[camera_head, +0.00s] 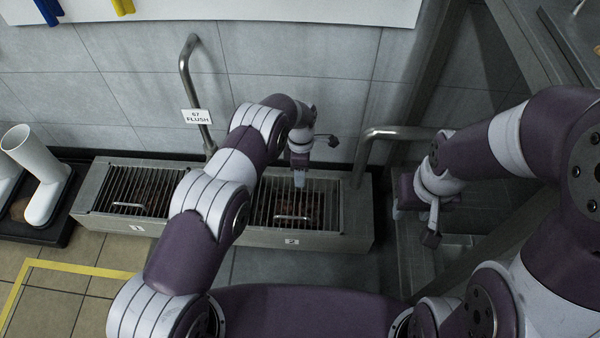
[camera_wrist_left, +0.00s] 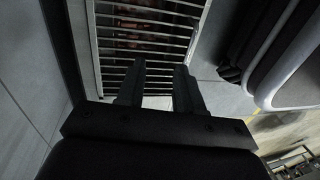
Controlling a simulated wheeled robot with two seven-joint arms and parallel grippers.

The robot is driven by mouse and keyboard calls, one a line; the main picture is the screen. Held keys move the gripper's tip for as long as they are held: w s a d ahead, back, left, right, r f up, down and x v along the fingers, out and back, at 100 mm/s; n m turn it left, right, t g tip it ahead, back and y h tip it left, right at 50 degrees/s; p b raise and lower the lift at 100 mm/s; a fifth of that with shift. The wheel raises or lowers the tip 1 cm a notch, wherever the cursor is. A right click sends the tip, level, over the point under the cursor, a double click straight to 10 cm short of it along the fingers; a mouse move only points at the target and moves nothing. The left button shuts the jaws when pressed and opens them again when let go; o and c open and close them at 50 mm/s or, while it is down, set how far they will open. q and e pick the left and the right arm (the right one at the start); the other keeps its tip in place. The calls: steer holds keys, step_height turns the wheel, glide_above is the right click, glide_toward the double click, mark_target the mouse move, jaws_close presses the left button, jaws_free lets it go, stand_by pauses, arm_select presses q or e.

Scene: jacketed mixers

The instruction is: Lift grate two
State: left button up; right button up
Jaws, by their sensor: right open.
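Grate two (camera_head: 325,205) is a dark barred grate with a pale bar handle (camera_head: 292,217), set in the right bay of a grey metal trough, above a label marked 2 (camera_head: 292,241). Its bars (camera_wrist_left: 150,28) also show in the left wrist view. My left gripper (camera_head: 299,182) points down over the back middle of grate two. In the left wrist view its two fingers (camera_wrist_left: 160,68) stand apart with nothing clearly between them; a pale patch shows through the lower gap. I cannot tell how far the tips are above the bars. My right gripper (camera_head: 432,236) is open, right of the trough.
Grate one (camera_head: 140,190) lies in the left bay. A bent pipe with a FLUSH tag (camera_head: 197,116) rises behind the trough, and another bent pipe (camera_head: 390,133) stands at its right end. White boots (camera_head: 45,190) stand on a dark tray at left. Tiled wall is close behind.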

arm_select(q)
steer(key=s+d+r+p, duration=0.5)
steer(key=d+r+p, duration=0.2)
steer(key=d+r, duration=0.3)
steer(key=shift+d+r, duration=0.2)
steer(key=shift+r, duration=0.2)
